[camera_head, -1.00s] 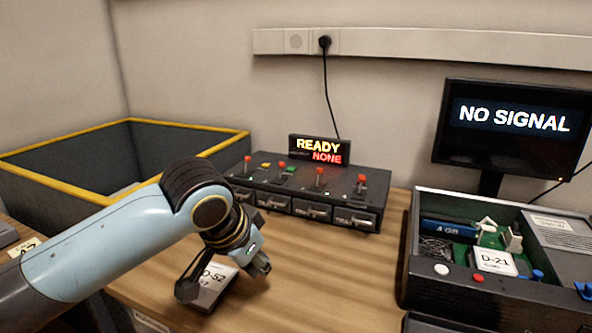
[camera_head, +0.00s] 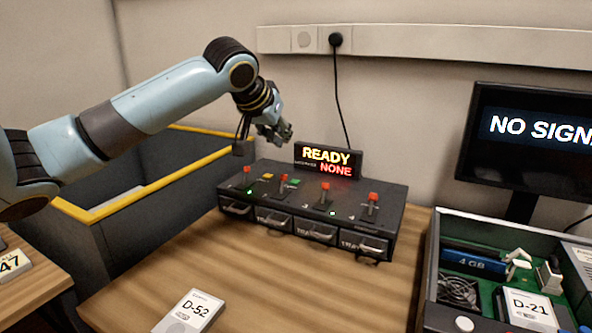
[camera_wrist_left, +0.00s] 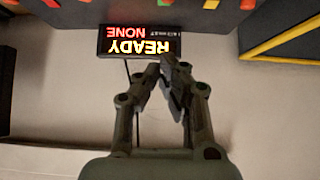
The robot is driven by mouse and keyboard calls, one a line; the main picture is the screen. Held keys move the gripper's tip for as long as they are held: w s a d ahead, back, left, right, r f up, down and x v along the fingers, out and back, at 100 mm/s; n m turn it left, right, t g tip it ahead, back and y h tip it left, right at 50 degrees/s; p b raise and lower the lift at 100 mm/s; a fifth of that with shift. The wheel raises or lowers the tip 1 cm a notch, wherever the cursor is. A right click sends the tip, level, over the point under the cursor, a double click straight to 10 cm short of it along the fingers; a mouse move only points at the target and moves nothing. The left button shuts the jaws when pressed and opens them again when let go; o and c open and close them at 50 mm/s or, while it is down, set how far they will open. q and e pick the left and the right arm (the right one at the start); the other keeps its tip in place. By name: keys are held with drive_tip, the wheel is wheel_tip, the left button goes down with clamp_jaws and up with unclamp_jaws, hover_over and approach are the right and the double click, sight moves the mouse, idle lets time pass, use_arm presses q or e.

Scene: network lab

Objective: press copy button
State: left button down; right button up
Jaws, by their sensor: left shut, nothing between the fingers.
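The black copier unit (camera_head: 310,217) stands on the wooden table, with several red-tipped levers and labelled trays along its front. Its top carries an orange-yellow button (camera_head: 267,177) and a green button (camera_head: 294,181); I cannot read which is the copy button. Its display (camera_head: 327,160) reads READY and NONE, and shows upside down in the left wrist view (camera_wrist_left: 139,42). My left gripper (camera_head: 262,140) is above the unit's back left part, left of the display, apart from both buttons. Its fingers (camera_wrist_left: 170,70) are shut and empty. My right gripper is out of view.
A drive marked D-52 (camera_head: 190,311) lies on the table in front. An open computer case (camera_head: 432,262) with a D-21 drive (camera_head: 530,308) stands at right, below a NO SIGNAL monitor (camera_head: 535,130). A grey bin with yellow rim (camera_head: 140,181) is at left.

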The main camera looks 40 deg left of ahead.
use_arm(q)
drive_tip(key=b, duration=0.2)
hover_over(295, 182)
drive_tip(key=f, duration=0.6)
drive_tip(key=shift+s+d+f, duration=0.25)
drive_tip(key=shift+s+f, duration=0.05)
drive_tip(key=shift+f, duration=0.05)
drive_tip(key=f, duration=0.3)
drive_tip(key=shift+w+a+f, duration=0.15)
drive_tip(key=shift+w+f, duration=0.1)
drive_tip(key=shift+f+b, duration=0.3)
drive_tip(key=shift+f, duration=0.15)
